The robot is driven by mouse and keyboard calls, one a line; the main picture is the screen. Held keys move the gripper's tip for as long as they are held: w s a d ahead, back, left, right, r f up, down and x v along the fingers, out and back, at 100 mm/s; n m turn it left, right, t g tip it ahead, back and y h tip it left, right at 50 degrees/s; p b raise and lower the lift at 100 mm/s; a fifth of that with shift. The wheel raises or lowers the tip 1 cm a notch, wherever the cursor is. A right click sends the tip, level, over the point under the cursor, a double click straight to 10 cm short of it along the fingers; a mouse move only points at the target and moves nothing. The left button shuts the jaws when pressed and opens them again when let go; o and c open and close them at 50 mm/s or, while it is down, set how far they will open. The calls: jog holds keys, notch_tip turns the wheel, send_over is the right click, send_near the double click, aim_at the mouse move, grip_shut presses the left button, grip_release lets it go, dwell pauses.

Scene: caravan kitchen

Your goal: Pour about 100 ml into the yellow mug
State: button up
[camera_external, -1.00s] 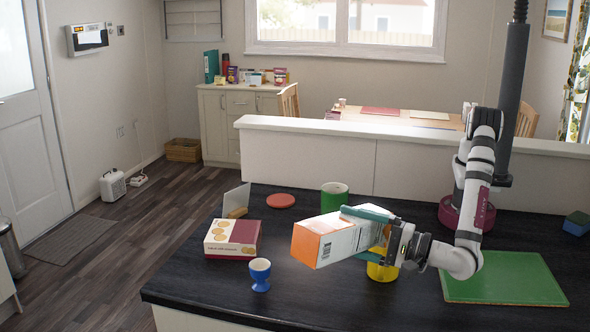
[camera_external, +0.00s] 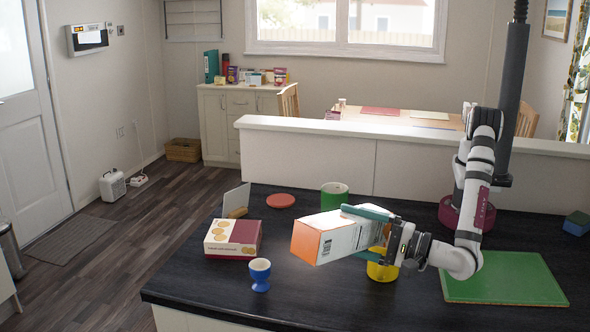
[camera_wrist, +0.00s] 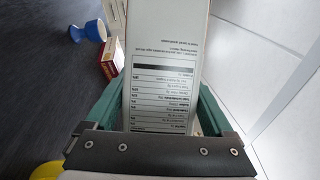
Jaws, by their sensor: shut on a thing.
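The yellow mug (camera_external: 382,270) stands on the dark counter, partly hidden behind my gripper; its yellow edge also shows at the lower left of the wrist view (camera_wrist: 48,171). My gripper (camera_external: 362,233) is shut on a white and orange carton (camera_external: 330,238), with its green fingers on either side. The carton is tilted far over, its orange end pointing left and held above the counter. In the wrist view the carton (camera_wrist: 165,70) shows a printed table on its white face. The carton's opening and any liquid cannot be made out, and the mug's inside is hidden.
A blue egg cup (camera_external: 260,274) and a biscuit box (camera_external: 233,238) stand left of the carton. A green mug (camera_external: 334,196) and a red disc (camera_external: 281,200) are behind. A green board (camera_external: 502,278) lies at right. The front counter (camera_external: 330,303) is clear.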

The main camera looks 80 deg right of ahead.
jog(key=f+n, duration=0.1)
jog(key=f+n+g, duration=0.1)
jog(key=n, duration=0.1)
jog(key=f+n, duration=0.1)
jog(key=shift+w+a+f+g+y, duration=0.2)
jog(key=shift+a+f+g+y, duration=0.1)
jog(key=shift+a+f+g, duration=0.1)
jog(key=shift+a+r+n, duration=0.1)
jog(key=shift+n, duration=0.5)
dwell(0.8)
